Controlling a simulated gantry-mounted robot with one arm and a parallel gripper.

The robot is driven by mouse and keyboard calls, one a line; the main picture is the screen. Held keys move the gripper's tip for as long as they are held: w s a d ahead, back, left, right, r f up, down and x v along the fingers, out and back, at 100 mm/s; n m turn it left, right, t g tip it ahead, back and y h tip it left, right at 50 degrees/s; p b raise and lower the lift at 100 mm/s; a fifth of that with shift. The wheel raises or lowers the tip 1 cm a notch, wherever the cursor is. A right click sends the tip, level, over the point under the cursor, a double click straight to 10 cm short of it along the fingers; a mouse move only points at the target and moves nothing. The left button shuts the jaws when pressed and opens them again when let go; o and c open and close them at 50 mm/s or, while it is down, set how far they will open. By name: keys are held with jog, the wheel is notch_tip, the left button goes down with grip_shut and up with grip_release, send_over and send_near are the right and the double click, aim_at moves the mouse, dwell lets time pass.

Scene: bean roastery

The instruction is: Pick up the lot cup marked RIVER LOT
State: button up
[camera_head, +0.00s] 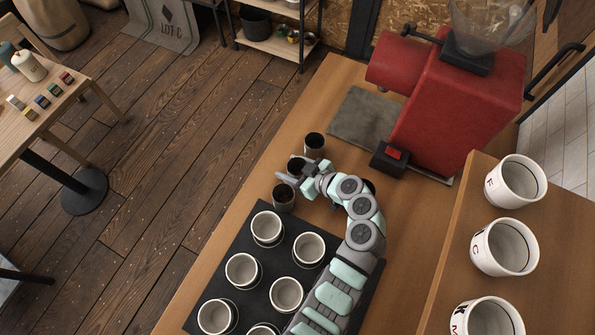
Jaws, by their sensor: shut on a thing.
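Three small dark cups stand in a row near the left edge of the wooden counter: a far one (315,143), a middle one (295,164) and a near one (284,198). My gripper (298,175) is at the middle cup and shut on it, partly hiding it. The far and near cups are just beyond and just in front of my gripper. I cannot read a RIVER LOT marking on any of them. I cannot tell whether the held cup is off the counter.
White cups (242,270) stand on a black mat (262,208) below my arm. Larger lettered white cups (503,247) stand on a raised wooden surface (444,262) at the right. A red grinder (455,110) stands behind on a grey mat (358,115).

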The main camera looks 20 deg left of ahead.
jog(key=shift+c, duration=0.9)
jog(key=shift+r, duration=0.15)
